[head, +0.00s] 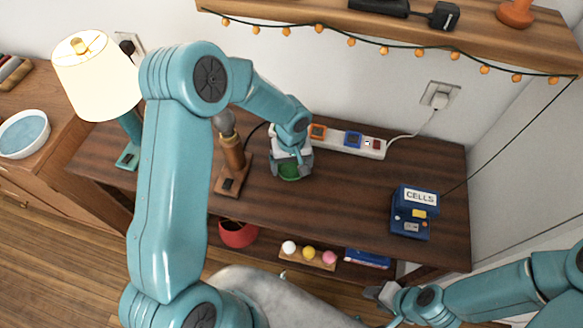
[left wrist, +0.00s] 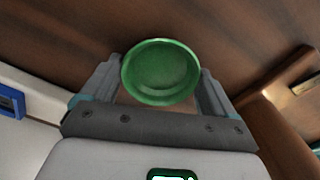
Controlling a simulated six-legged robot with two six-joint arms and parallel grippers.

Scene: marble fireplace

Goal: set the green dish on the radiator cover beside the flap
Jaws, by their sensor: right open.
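The green dish (head: 289,171) is at my left gripper (head: 291,168), over the back middle of the dark wooden top (head: 345,205). In the left wrist view the round dish (left wrist: 160,72) sits between the two fingers, its rim against or very near both fingertips. My left gripper (left wrist: 160,85) appears shut on it. I cannot tell whether the dish touches the wood. My right gripper (head: 380,294) is open and empty at the lower right, off the front edge of the top. I cannot make out a flap or tell which surface is the radiator cover.
A white power strip (head: 345,142) runs along the back. A wooden bulb stand (head: 233,168) is close left of my left gripper. A blue CELLS box (head: 411,212) stands at the right. A lit lamp (head: 97,77) is at the left. Bare wood lies between dish and box.

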